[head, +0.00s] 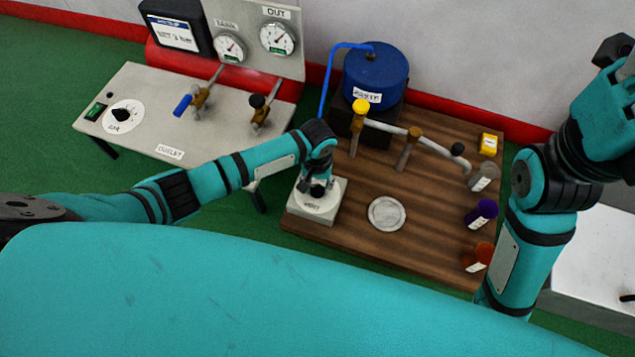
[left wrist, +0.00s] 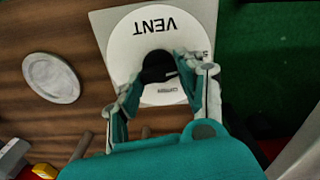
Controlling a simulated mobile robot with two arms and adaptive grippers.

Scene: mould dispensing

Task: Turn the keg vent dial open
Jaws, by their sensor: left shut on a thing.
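The vent dial has a black knob on a round white face marked VENT. In the head view its grey base block (head: 316,211) stands at the left edge of the wooden board. In the left wrist view the white face (left wrist: 124,50) shows clearly, with the black knob (left wrist: 156,66) near its middle. My left gripper (left wrist: 160,80) comes down on the dial from above and is shut on the knob, a finger on each side. It also shows in the head view (head: 318,192). The blue keg (head: 376,72) stands at the back of the board. My right gripper is out of view.
A grey round disc (head: 387,213) lies on the wooden board (head: 350,240) right of the dial. Taps on a pipe (head: 405,145) and several small coloured containers stand further right. A grey bench (head: 150,95) with valves and gauges is at the left.

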